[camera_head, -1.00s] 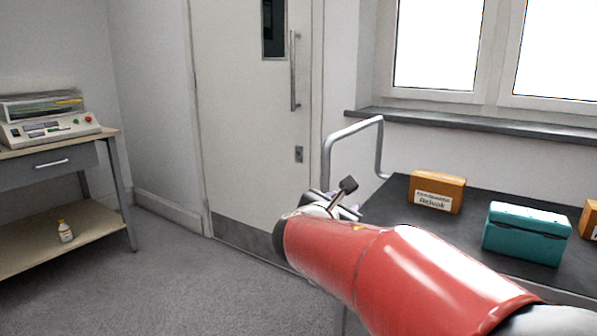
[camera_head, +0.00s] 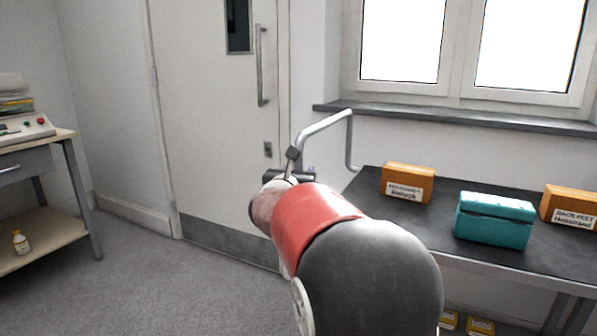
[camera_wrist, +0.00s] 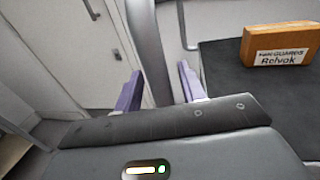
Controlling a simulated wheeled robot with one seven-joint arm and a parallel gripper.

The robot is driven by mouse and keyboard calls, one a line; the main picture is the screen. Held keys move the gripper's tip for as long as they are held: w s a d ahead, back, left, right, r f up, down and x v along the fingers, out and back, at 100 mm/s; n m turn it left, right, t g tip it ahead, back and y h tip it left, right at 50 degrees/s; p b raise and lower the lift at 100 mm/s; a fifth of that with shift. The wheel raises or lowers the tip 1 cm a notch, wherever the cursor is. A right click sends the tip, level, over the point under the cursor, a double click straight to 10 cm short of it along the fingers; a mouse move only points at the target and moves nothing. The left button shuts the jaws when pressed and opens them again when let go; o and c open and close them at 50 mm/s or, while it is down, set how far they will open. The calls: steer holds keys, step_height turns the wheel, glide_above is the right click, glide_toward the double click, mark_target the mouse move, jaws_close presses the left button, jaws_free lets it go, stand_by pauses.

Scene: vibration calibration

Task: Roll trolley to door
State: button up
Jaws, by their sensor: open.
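The trolley has a black top (camera_head: 350,203) and a grey tubular handle (camera_head: 325,122) rising at its left end. It stands under the window, right of the door (camera_head: 205,110). The pale door is closed, with a vertical pull bar (camera_head: 260,65). My gripper (camera_head: 290,168) is at the handle in the head view, its fingers mostly hidden by my arm. In the wrist view, my gripper (camera_wrist: 160,88) is open with purple fingers apart. The grey handle tube (camera_wrist: 148,50) runs between them; contact cannot be told.
Orange boxes (camera_head: 408,183) (camera_head: 570,206) and a teal case (camera_head: 494,221) stand on the trolley top. A bench (camera_head: 68,135) with an instrument (camera_head: 25,128) and a small bottle (camera_head: 20,242) is at left. The grey floor (camera_head: 150,285) before the door is clear.

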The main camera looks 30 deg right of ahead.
jaws_close()
stand_by(0.3)
